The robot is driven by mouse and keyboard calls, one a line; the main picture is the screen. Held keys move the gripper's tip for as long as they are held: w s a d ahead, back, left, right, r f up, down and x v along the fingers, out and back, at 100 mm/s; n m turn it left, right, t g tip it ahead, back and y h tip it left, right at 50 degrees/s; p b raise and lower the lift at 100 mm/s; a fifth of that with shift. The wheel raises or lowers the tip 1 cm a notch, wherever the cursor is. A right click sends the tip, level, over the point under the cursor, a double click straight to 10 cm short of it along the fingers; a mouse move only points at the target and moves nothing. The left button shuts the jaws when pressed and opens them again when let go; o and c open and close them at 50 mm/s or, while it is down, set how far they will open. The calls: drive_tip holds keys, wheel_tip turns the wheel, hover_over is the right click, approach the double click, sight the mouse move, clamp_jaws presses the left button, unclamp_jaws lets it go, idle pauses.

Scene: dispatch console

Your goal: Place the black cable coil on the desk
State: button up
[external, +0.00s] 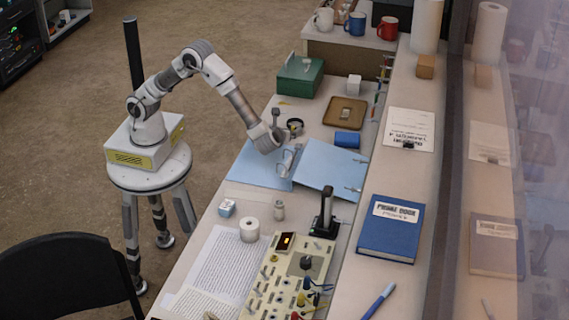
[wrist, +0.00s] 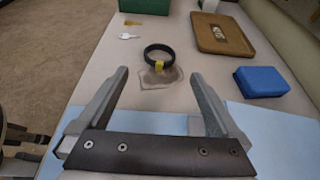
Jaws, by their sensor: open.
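The black cable coil (wrist: 159,52) is a dark ring with a yellow tie on its near side. In the wrist view it shows beyond my fingertips, over a dull, clear-looking patch (wrist: 162,78) on the desk (wrist: 100,93). In the external view the coil (external: 295,125) shows just behind my gripper (external: 290,160). My gripper also shows in the wrist view (wrist: 160,75), its fingers wide apart with nothing between them. It is over the open blue folder (external: 332,168), short of the coil. I cannot tell if the coil touches the desk.
A green box (external: 300,77), a brown tray (external: 345,111) and a blue block (external: 347,139) stand around the coil. A key (wrist: 129,36) lies left of it. A control panel (external: 300,272) and a white roll (external: 249,229) are nearer. Bare desk shows left of the coil.

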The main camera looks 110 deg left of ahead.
drive_tip(key=s+d+r+n+t+h, duration=0.2)
drive_tip(key=s+d+r+n+h, duration=0.25)
drive_tip(key=s, duration=0.45)
drive_tip(key=s+d+r+n+t+h, duration=0.2)
drive_tip(key=s+r+n+h, duration=0.25)
drive_tip(key=s+n, duration=0.4)
drive_tip(key=s+d+r+n+t+h, duration=0.2)
drive_tip(key=s+d+r+n+h, duration=0.3)
drive_tip(key=s, duration=0.5)
wheel_tip(320, 180, up, 20)
drive_tip(key=a+p, duration=0.1)
drive_tip(key=p, duration=1.8)
drive_tip(key=shift+w+a+r+y, duration=0.2)
drive_tip(key=shift+w+y, duration=0.1)
